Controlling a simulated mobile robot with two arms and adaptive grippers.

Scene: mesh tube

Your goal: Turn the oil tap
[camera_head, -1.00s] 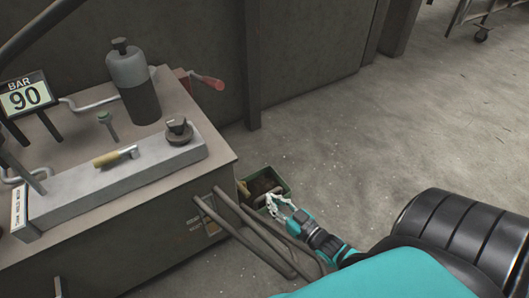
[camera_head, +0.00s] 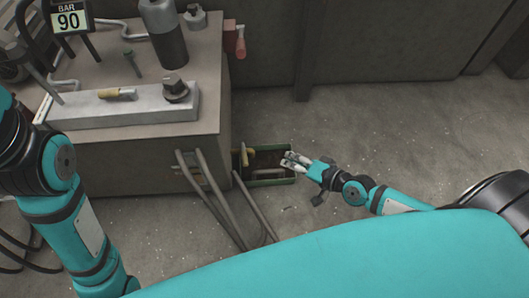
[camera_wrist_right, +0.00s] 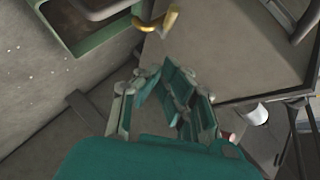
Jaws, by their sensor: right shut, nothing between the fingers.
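The yellow oil tap (camera_head: 246,156) sticks out low on the right side of the grey machine (camera_head: 190,148), over a green-rimmed tray on the floor. It also shows at the top of the right wrist view (camera_wrist_right: 165,20), on the machine's side wall. My right gripper (camera_head: 287,161) is at the tray's right side, to the right of the tap and apart from it. In the right wrist view its fingers (camera_wrist_right: 171,82) are shut and empty, below the tap in the picture. My left arm shows at the left edge, but its gripper is out of view.
The green tray (camera_head: 276,182) stands on the floor against the machine. Bent grey pipes (camera_head: 240,205) slope from the machine to the floor in front of it. Floor to the right is clear.

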